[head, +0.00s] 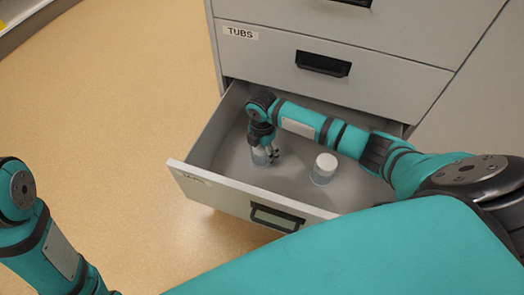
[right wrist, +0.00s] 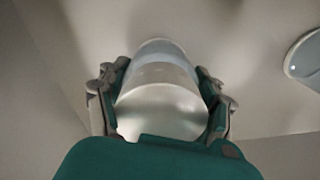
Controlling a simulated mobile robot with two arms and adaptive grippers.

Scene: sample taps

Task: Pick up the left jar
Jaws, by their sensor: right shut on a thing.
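Two jars with pale lids are in the open drawer (head: 183,176). The left jar (head: 260,157) stands in the left part of the drawer, partly hidden by my right gripper (head: 268,152), which points down over it. In the right wrist view the left jar (right wrist: 160,88) is between the two fingers of my right gripper (right wrist: 160,100), which is shut on it. I cannot tell whether the jar is clear of the drawer floor. The right jar (head: 324,168) stands apart to the right; its edge also shows in the right wrist view (right wrist: 306,62). My left gripper is not in view.
The drawer belongs to a grey cabinet (head: 390,60); a closed drawer labelled TUBS (head: 241,33) is above it. The drawer's walls surround my right gripper. The floor (head: 110,90) to the left is clear. A shelf edge shows at top left.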

